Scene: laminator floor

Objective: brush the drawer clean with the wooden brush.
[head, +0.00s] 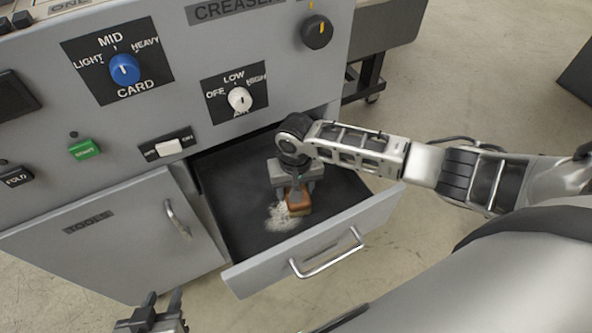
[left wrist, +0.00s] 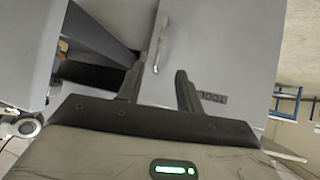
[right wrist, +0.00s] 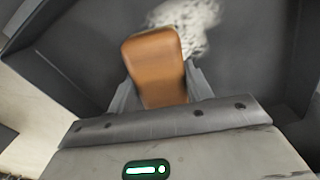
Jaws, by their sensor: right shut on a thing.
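The drawer (head: 318,241) of the grey machine is pulled open, with a dark inside. A patch of pale dust (head: 281,219) lies on the drawer floor. It also shows in the right wrist view (right wrist: 193,22), just beyond the brush. My right gripper (head: 297,190) reaches down into the drawer and is shut on the wooden brush (head: 298,203). The brush's brown wooden body (right wrist: 155,62) stands between the fingers in the right wrist view; its bristles are hidden there. My left gripper (head: 158,308) is open and empty at the bottom left, with its fingers apart (left wrist: 160,88) in the left wrist view.
The drawer's front carries a metal handle (head: 327,262). Left of it is a closed door marked TOOLS with a handle (head: 177,219). Above are a blue knob (head: 125,69), a white knob (head: 239,99) and a green button (head: 84,149). Open floor lies right.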

